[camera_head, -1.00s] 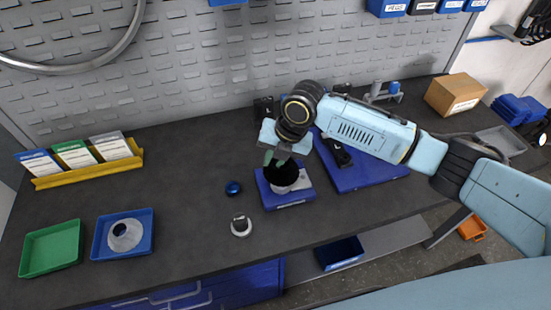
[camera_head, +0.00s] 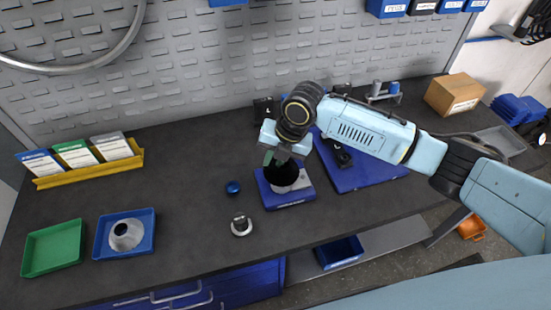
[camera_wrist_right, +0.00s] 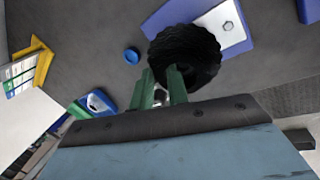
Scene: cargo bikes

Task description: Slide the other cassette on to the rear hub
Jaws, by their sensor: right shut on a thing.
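My right gripper (camera_head: 279,157) is over the blue stand (camera_head: 292,200) at the middle of the bench. It is shut on a dark, round, toothed thing, which I take for the black cassette (camera_head: 284,176). In the right wrist view the black cassette (camera_wrist_right: 190,55) is at the fingertips and overlaps the blue stand (camera_wrist_right: 245,45). A silver round piece with a short post (camera_head: 241,226) stands on the bench nearby; I cannot tell which part is the rear hub. My left gripper is not in view.
A blue knob (camera_head: 233,188) lies left of the stand. A blue tray (camera_head: 99,252) with a silver conical part and a green tray (camera_head: 52,249) are at the left. A blue mat (camera_head: 370,180) with dark parts lies right of the stand.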

